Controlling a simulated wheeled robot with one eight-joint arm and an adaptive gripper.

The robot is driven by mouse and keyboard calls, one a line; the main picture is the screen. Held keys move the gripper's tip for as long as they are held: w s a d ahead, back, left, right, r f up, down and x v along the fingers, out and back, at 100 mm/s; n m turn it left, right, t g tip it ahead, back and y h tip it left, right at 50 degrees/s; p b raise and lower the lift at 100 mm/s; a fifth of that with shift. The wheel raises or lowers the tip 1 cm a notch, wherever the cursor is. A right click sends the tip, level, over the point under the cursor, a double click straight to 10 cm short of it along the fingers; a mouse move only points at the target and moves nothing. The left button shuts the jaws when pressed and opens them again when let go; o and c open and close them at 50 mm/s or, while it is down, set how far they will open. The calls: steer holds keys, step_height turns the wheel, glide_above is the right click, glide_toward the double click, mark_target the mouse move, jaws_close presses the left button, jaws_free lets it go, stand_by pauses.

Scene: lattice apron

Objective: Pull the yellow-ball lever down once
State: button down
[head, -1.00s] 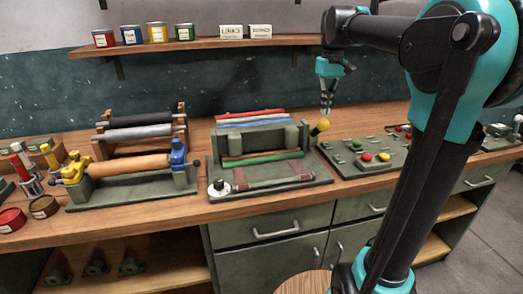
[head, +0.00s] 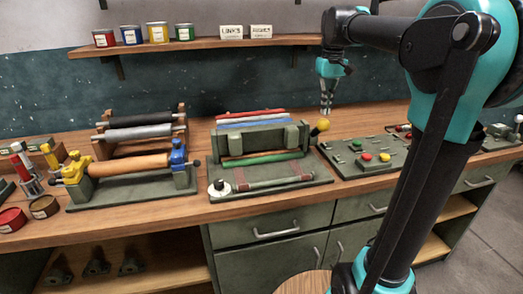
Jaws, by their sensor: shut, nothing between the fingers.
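The yellow-ball lever (head: 321,126) sticks up at the right side of a green press-like machine (head: 325,181) on the wooden bench. Its ball is raised to the upper right of the frame. My gripper (head: 326,114) points down and is shut and empty. Its fingertips appear just above the yellow ball in the picture; whether they touch it I cannot tell. The machine holds red, blue and green bars, and a flat piece with reddish bands lies on its front bed.
A green panel (head: 364,157) with red, yellow and green buttons lies right of the machine. A roller stand (head: 130,165) with yellow and blue clamps stands to the left. A shelf (head: 205,44) with paint cans runs along the wall behind.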

mark_target(326, 124)
steer(key=shift+f, duration=0.15)
stand_by(0.3)
steer(key=shift+f, duration=0.55)
steer(key=shift+f, duration=0.1)
steer(key=shift+s+d+f, duration=0.15)
steer(key=shift+s+f, duration=0.2)
steer(key=shift+s, duration=0.05)
steer(key=shift+f, duration=0.1)
steer(key=shift+s+d+f, duration=0.1)
steer(key=shift+s+f, duration=0.3)
steer(key=shift+f, duration=0.05)
